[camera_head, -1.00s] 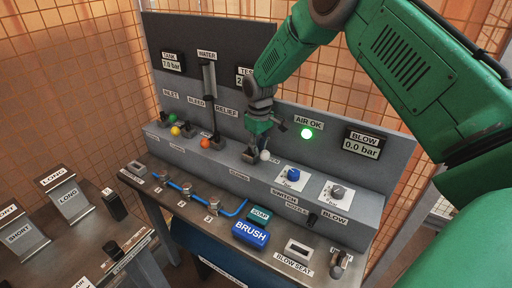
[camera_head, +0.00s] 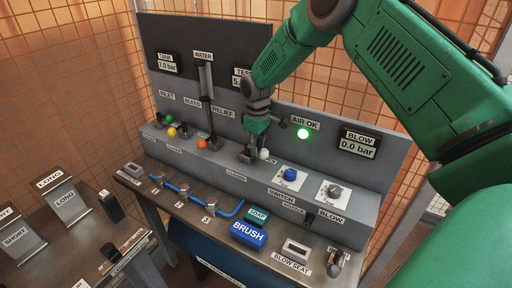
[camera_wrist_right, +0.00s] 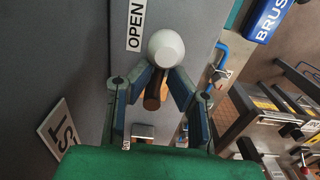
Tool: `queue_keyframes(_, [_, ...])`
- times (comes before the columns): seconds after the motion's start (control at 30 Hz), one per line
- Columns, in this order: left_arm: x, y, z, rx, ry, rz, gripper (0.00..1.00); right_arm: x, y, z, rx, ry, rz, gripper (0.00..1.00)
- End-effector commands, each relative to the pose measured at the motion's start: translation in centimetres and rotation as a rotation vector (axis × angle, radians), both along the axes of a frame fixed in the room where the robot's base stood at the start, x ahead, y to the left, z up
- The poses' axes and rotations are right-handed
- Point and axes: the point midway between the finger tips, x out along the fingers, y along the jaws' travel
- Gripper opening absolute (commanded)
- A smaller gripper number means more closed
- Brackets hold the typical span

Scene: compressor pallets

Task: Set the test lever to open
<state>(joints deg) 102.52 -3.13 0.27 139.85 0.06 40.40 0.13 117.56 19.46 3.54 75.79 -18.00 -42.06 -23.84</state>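The test lever's white ball knob (camera_head: 264,154) sticks out of the grey console beside a partly hidden OPEN label. In the right wrist view the white knob (camera_wrist_right: 166,48) is just beyond my fingertips, close to the OPEN label (camera_wrist_right: 135,25). A brown shaft (camera_wrist_right: 153,97) shows between the fingers. My right gripper (camera_wrist_right: 163,82) is partly open, its fingers apart on either side of the shaft; a firm hold is not visible. In the head view my right gripper (camera_head: 256,140) covers part of the lever. The CLOSED label (camera_head: 237,177) is to its left. My left gripper is out of view.
Knobs in green, yellow and orange (camera_head: 202,143) stand to the left on the console. A blue switch (camera_head: 290,174) and a grey knob (camera_head: 335,190) are to the right. A blue brush block (camera_head: 248,234) lies on the bench in front.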

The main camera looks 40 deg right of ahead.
Motion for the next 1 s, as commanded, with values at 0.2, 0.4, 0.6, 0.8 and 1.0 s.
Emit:
queue_keyframes(0.2, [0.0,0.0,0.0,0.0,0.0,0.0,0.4,-0.4,-0.1,-0.2,-0.001,0.008,-0.001,0.29])
queue_keyframes(0.4, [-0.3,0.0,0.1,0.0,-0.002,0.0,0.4,-0.2,-0.1,0.4,-0.002,0.001,-0.001,0.29])
queue_keyframes(0.6, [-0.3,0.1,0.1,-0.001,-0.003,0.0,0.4,0.0,-0.1,3.7,-0.003,-0.001,-0.002,0.29])
queue_keyframes(0.8, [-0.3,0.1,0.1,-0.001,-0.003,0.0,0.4,0.0,-0.1,8.0,-0.002,0.001,-0.002,0.29])
queue_keyframes(1.0, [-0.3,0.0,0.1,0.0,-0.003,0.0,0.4,0.0,-0.3,10.7,0.0,0.006,-0.002,0.29])
